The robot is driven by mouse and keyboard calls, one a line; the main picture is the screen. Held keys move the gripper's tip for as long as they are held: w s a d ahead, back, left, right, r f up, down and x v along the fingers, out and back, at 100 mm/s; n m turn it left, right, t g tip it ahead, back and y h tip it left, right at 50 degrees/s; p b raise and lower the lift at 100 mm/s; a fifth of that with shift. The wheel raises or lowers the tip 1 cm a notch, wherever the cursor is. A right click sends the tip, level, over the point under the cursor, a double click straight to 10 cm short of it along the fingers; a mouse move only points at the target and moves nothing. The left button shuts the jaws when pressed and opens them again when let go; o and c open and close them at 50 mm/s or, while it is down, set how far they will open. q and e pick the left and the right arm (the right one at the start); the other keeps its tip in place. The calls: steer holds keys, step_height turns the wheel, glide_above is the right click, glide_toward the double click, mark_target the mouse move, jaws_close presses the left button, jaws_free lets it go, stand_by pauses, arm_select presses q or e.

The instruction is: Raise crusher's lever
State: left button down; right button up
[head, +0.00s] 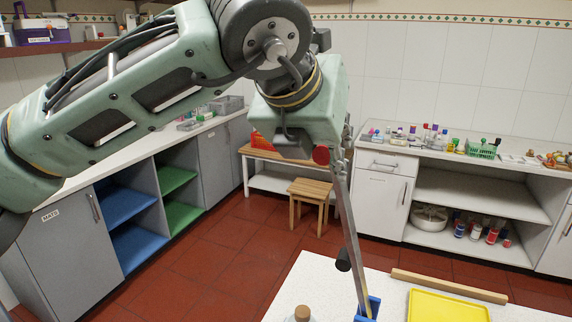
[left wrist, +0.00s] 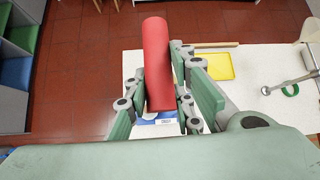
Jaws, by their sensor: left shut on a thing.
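The crusher's lever (head: 347,225) is a long grey metal bar rising steeply from the blue crusher base (head: 372,304) at the bottom of the head view. Its red handle (head: 320,155) is at the top, beside my left gripper. In the left wrist view the red handle (left wrist: 157,55) lies between the two green-padded fingers of my left gripper (left wrist: 160,100), which is shut on it. The blue base (left wrist: 158,121) shows partly below the handle there. My left arm and hand hide much of the grip in the head view. My right gripper is not in view.
The white table (head: 300,275) carries a yellow tray (head: 448,307), a wooden strip (head: 450,285) and a cork-stoppered bottle (head: 302,314). A wooden stool (head: 310,190) stands behind. Cabinets (head: 80,240) line the left. Red floor (head: 220,265) lies between.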

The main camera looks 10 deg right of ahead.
arm_select(q)
steer(key=shift+s+d+r, duration=0.2)
steer(key=shift+s+d, duration=0.35)
steer(key=shift+d, duration=0.2)
steer(key=shift+s+d+r, duration=0.15)
steer(key=shift+s+d, duration=0.35)
steer(key=shift+d, duration=0.2)
steer(key=c, duration=1.5)
jaws_free()
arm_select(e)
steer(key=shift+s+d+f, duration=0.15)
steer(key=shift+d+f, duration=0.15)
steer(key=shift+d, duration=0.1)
arm_select(q)
steer(key=shift+r, duration=0.1)
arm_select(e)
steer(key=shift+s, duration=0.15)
arm_select(q)
steer(key=v, duration=1.2)
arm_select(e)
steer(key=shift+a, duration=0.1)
